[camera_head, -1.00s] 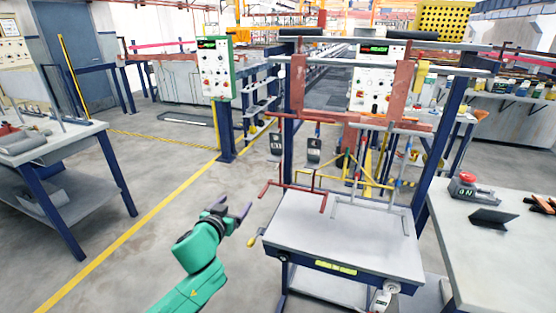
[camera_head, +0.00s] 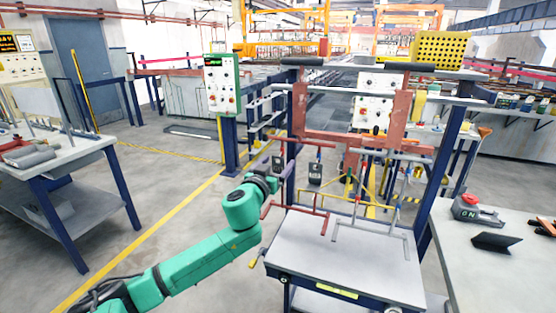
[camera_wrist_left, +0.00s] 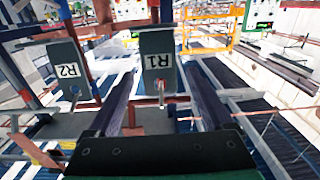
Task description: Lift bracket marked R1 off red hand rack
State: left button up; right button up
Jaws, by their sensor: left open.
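The bracket marked R1 (camera_wrist_left: 158,58) is a dark grey plate with a white label, upright in the left wrist view. It shows between the two dark fingers of my left gripper (camera_wrist_left: 164,98), which are apart, with no clear contact. A small metal peg shows at its lower part. In the head view my left gripper (camera_head: 272,182) is partly hidden by its wrist, near two dark hanging plates; their labels are unreadable there. A red rack (camera_head: 300,211) shows at the cart's back left; I cannot tell whether R1 hangs on it. My right gripper is out of view.
The bracket marked R2 (camera_wrist_left: 68,70) is close left of R1. A grey-topped cart (camera_head: 345,262) stands below, with a grey rack (camera_head: 375,232) at its back. A large red-brown frame (camera_head: 345,140) hangs behind. A side table (camera_head: 480,275) is at right.

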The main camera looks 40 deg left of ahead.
pick_arm(q)
jog(key=shift+w+a, duration=0.2)
jog(key=shift+w, duration=0.4)
grip_shut()
jog(key=shift+s+r+p, duration=0.2)
jog(key=shift+r+p, duration=0.3)
jog(key=shift+p, duration=0.1)
jog(key=shift+d, duration=0.1)
jog(key=shift+s, duration=0.1)
